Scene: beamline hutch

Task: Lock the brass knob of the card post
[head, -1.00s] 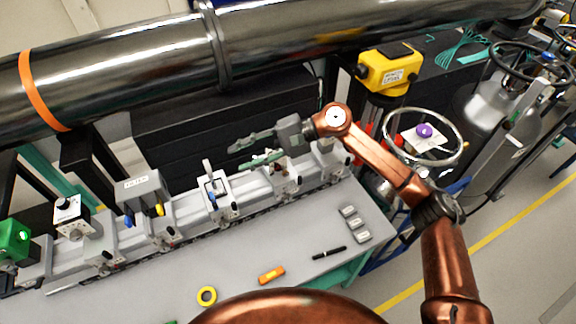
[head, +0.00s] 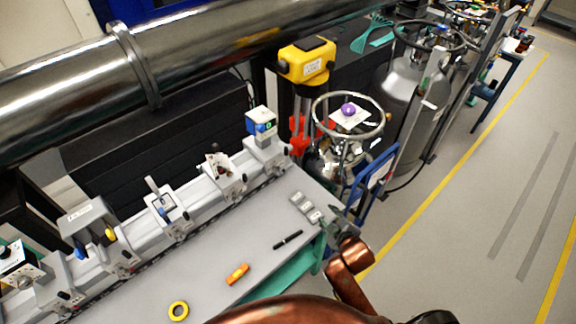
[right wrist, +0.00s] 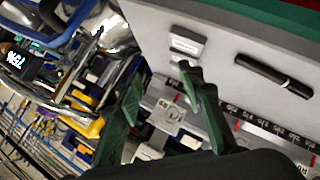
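Several posts stand on the pale rail along the bench. One post (head: 222,172) carries a small dark red-brown part on top. The end post (head: 262,138) has a blue and white head, and another post (head: 166,208) has an upright frame with a blue knob. I cannot tell which is the card post, and no brass knob shows clearly. My right gripper (head: 340,228) is at the bench's right end, apart from the posts. In the right wrist view its green fingers (right wrist: 160,80) are spread with nothing between them. My left gripper is not in view.
Small grey blocks (head: 306,207), a black pen (head: 288,240), an orange tool (head: 237,273) and a yellow tape ring (head: 178,311) lie on the bench. A steel pipe (head: 190,50) runs above. A handwheel (head: 376,130) and yellow device (head: 306,62) stand beyond the bench's end.

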